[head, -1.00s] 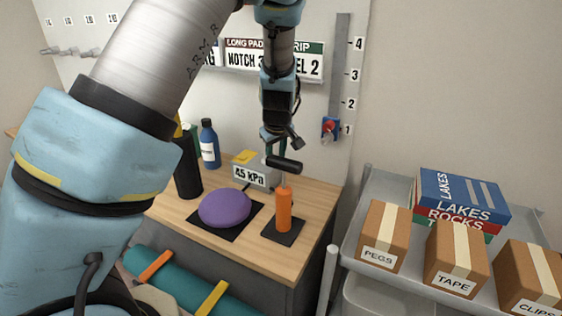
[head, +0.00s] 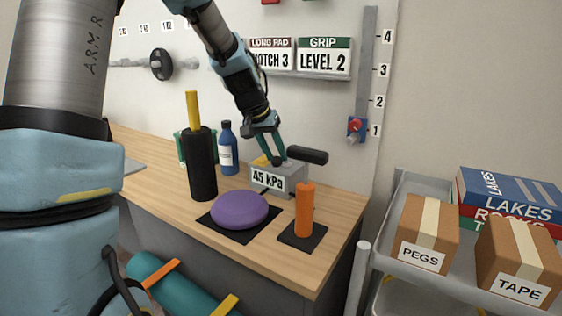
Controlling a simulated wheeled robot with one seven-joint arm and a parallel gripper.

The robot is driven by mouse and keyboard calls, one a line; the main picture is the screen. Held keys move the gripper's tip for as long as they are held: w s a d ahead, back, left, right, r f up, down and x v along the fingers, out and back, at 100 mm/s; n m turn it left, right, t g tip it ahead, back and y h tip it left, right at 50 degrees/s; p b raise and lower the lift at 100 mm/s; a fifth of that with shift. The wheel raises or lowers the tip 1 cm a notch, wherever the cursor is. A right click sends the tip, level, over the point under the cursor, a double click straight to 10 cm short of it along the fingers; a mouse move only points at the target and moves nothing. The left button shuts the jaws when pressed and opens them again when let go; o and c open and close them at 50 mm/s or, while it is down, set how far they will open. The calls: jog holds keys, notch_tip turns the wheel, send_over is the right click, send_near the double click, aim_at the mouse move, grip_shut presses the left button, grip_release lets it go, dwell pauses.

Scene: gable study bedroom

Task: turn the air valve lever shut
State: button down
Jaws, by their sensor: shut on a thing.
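A grey box labelled 45 kPa (head: 268,181) stands on the wooden bench, with a yellow part (head: 261,160) on its top. My gripper (head: 275,155) reaches down from above to the top of this box. Its teal fingers are shut on a small dark knob (head: 280,162), which I take to be the end of the air valve lever; the fingers hide most of the lever, so its angle cannot be told.
A purple cushion-like pad (head: 240,210), a black cylinder with a yellow top (head: 202,165) and a blue bottle (head: 228,150) stand on the bench (head: 338,205). A vertical scale (head: 365,80) with a red and blue slider is on the wall. A grey cart (head: 400,190) with boxes stands right.

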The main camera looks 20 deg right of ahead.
jog(key=shift+w+a+m+g, duration=0.4)
jog(key=shift+w+a+m, duration=0.15)
jog(key=shift+m, duration=0.55)
jog(key=shift+w, duration=0.1)
jog(key=c, duration=0.8)
grip_release()
jog(key=shift+c, duration=0.2)
jog(key=v, duration=1)
jog(key=shift+a+r, duration=0.25)
jog(key=shift+a, duration=0.05)
